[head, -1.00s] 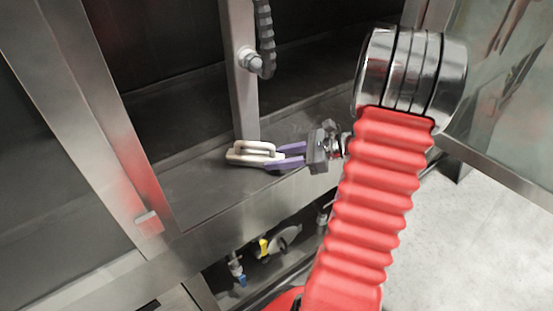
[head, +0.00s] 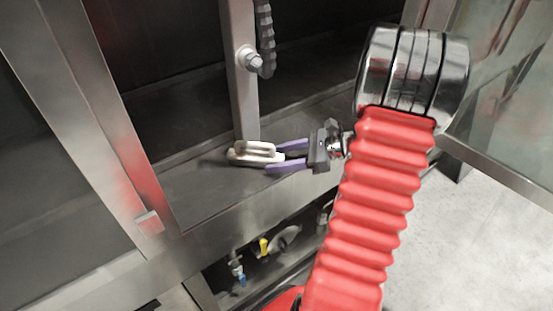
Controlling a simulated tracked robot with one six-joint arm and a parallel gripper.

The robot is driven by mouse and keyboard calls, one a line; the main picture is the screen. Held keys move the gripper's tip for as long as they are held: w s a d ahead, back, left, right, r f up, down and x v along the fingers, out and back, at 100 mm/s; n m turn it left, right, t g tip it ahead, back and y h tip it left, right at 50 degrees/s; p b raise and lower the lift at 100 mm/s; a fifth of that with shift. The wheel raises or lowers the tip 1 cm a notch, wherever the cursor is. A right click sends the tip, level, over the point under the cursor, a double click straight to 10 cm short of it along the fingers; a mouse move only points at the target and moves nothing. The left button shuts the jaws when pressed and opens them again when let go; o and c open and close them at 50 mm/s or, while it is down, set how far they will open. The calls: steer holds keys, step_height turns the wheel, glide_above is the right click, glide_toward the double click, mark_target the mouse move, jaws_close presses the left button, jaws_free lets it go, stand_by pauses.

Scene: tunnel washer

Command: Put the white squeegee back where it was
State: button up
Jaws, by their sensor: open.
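The white squeegee (head: 254,152) lies on the dark metal ledge (head: 205,190) in the head view, by the foot of the upright steel post. Its handle loop faces up. My gripper (head: 272,157) comes in from the right with its two purple fingers pointing left. The fingers are spread apart, and their tips are right at the squeegee's right end. I cannot tell whether either fingertip touches it.
The steel post (head: 241,80) with a bolt and a dark ribbed hose (head: 265,35) rises just behind the squeegee. Below the ledge are valves with a yellow handle (head: 263,247). A glass panel (head: 505,110) stands at the right.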

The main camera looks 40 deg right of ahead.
steer(key=v, duration=1.1)
steer(key=shift+s+d, duration=0.15)
steer(key=shift+s, duration=0.1)
steer(key=shift+r, duration=0.15)
steer(key=w+a+r+n+g+h, duration=0.15)
steer(key=a+n+g, duration=0.75)
steer(key=a, duration=1)
steer(key=s+a+r+n+t+h, duration=0.2)
steer(key=a+n, duration=0.4)
steer(key=n, duration=0.3)
steer(key=s+a+r+n+t+h, duration=0.2)
steer(key=s+a+r+n+h, duration=0.1)
steer(key=n, duration=0.6)
steer(key=shift+s+a+r+n+t+h, duration=0.3)
steer(key=shift+a+r+h, duration=0.15)
steer(key=shift+a+h, duration=1.1)
steer(key=shift+a+y, duration=0.3)
steer(key=shift+c, duration=0.6)
